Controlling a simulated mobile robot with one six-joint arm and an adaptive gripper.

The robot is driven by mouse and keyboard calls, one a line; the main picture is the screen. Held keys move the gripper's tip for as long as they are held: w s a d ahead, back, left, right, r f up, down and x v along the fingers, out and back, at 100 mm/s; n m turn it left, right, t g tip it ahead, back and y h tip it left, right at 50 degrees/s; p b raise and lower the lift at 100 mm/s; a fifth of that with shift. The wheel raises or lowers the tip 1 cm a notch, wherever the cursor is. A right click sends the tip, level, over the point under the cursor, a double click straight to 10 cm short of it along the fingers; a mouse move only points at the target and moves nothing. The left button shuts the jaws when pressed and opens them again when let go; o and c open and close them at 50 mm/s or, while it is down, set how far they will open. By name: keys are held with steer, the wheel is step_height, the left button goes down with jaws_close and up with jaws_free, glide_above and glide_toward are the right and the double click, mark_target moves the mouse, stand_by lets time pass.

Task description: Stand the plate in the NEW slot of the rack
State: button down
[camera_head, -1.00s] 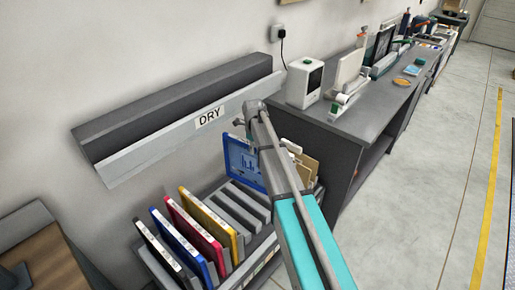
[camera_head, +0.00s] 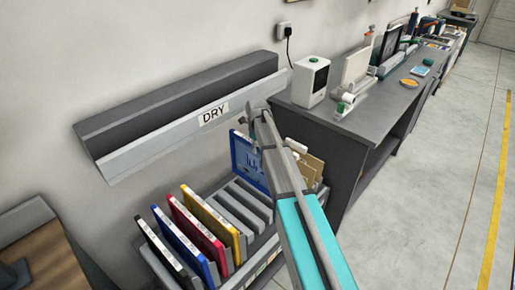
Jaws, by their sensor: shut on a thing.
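A blue-framed plate (camera_head: 245,158) with a pale printed pattern stands upright above the right part of the rack, just left of my arm. My gripper (camera_head: 251,125) is at its upper right edge, partly hidden by my arm, and is shut on it. The rack (camera_head: 240,209) is grey with several slots. Black, blue, red and yellow plates stand in its left slots, and the middle slots are empty. I cannot tell whether the blue-framed plate's lower edge is inside a slot. The slot labels on the rack's front are too small to read, so I cannot pick out NEW.
A grey wall shelf marked DRY (camera_head: 190,125) hangs above the rack. Tan boards (camera_head: 309,165) stand at the rack's right end, behind my arm. A dark bench (camera_head: 365,125) with a white box (camera_head: 310,80) is to the right. A wooden surface (camera_head: 40,255) is at lower left.

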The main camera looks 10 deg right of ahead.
steer(key=shift+f+b, duration=6.3)
steer(key=shift+f, duration=0.15)
steer(key=shift+f+b, duration=0.35)
steer(key=shift+b, duration=0.05)
steer(key=shift+c, duration=1.9)
jaws_free()
steer(key=shift+r, duration=0.1)
step_height(320, 180, up, 5)
steer(key=p, duration=0.5)
